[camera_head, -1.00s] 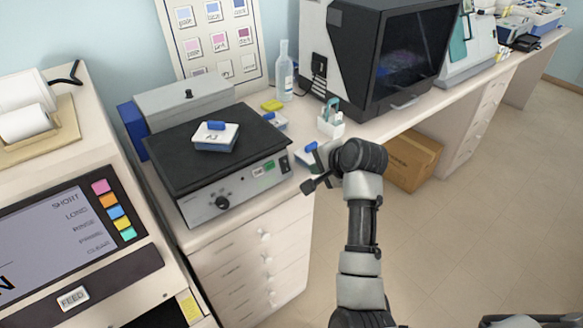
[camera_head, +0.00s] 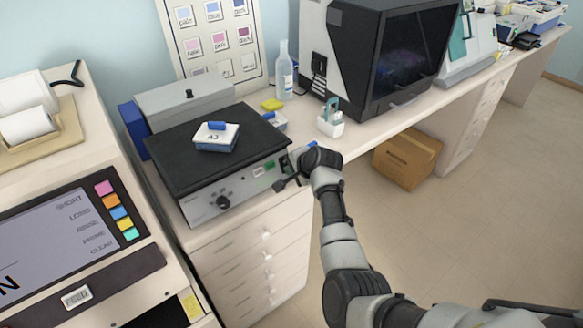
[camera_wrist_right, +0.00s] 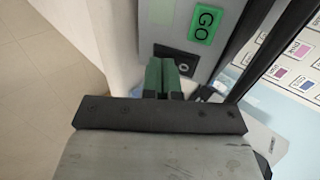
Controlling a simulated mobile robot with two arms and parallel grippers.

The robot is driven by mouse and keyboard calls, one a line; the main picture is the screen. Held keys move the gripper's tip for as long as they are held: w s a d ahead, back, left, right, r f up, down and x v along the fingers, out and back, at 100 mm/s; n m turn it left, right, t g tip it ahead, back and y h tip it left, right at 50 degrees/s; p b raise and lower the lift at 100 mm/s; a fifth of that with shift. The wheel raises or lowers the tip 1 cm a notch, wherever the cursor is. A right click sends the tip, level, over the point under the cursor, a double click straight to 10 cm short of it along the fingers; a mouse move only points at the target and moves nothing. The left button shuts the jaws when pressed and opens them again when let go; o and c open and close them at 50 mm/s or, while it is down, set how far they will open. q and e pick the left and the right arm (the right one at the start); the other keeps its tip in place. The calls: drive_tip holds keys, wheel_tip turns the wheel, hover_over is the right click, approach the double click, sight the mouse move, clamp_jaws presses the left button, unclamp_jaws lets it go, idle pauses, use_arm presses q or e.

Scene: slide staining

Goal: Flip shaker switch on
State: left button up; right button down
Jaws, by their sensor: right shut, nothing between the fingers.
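The shaker (camera_head: 232,184) has a black flat platform and a grey front panel with a black knob (camera_head: 223,202). A green GO label (camera_wrist_right: 205,24) is on the panel. In the right wrist view, the dark switch (camera_wrist_right: 180,60) with a round mark sits beside the label, partly hidden by my fingertips. My right gripper (camera_wrist_right: 160,76) is shut and empty, its green fingertips together right at the switch. I cannot tell whether they touch it. In the head view, my right gripper (camera_head: 291,161) is at the panel's right end and mostly covers the switch. My left gripper is not in view.
A cardboard box (camera_head: 408,160) is on the floor. The floor at right is clear.

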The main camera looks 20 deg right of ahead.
drive_tip(key=shift+w, duration=0.1)
idle(0.3)
drive_tip(key=shift+a+f+b, duration=0.1)
drive_tip(key=shift+f+b, duration=0.2)
drive_tip(key=shift+w+f+t+b, duration=0.15)
drive_tip(key=shift+f+t+b, duration=0.1)
drive_tip(key=shift+t+b, duration=0.15)
drive_tip(key=shift+r, duration=0.4)
drive_tip(key=shift+p, duration=0.3)
